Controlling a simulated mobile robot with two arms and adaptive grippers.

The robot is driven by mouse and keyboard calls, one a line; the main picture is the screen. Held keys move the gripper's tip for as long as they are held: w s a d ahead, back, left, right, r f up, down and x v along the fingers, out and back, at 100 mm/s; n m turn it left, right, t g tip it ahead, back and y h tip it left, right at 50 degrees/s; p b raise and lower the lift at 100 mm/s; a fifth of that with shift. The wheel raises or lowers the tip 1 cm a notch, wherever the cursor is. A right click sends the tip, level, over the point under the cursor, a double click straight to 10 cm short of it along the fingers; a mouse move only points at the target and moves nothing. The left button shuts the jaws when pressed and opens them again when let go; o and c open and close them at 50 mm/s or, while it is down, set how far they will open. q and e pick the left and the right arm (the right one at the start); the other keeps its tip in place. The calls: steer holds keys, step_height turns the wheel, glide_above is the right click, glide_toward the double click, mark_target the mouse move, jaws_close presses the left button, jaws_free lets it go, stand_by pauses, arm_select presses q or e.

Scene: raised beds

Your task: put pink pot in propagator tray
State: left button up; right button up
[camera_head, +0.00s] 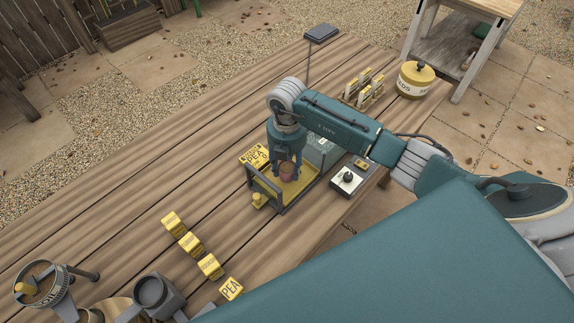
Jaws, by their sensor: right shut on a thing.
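The pink pot (287,173) is small and sits between the fingers of my right gripper (287,166), which points down and is shut on it. The pot is over the propagator tray (287,206), a dark-rimmed tray with a yellow floor on the wooden table. I cannot tell whether the pot's base touches the tray floor. The fingers hide part of the pot, and my arm and gripper hide part of the tray's far side. My left gripper does not show.
Several yellow blocks (190,243) lie in front. A yellow seed tin (415,78) is at the far right. The table's left side is clear.

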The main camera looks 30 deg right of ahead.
steer(key=shift+f, duration=0.1)
steer(key=o, duration=1.2)
steer(key=shift+r, duration=0.2)
steer(key=shift+w+r, duration=0.1)
steer(key=shift+r, duration=0.2)
step_height(320, 180, up, 11)
steer(key=b, duration=0.3)
steer(key=shift+r+b, duration=0.15)
steer(key=shift+b, duration=0.15)
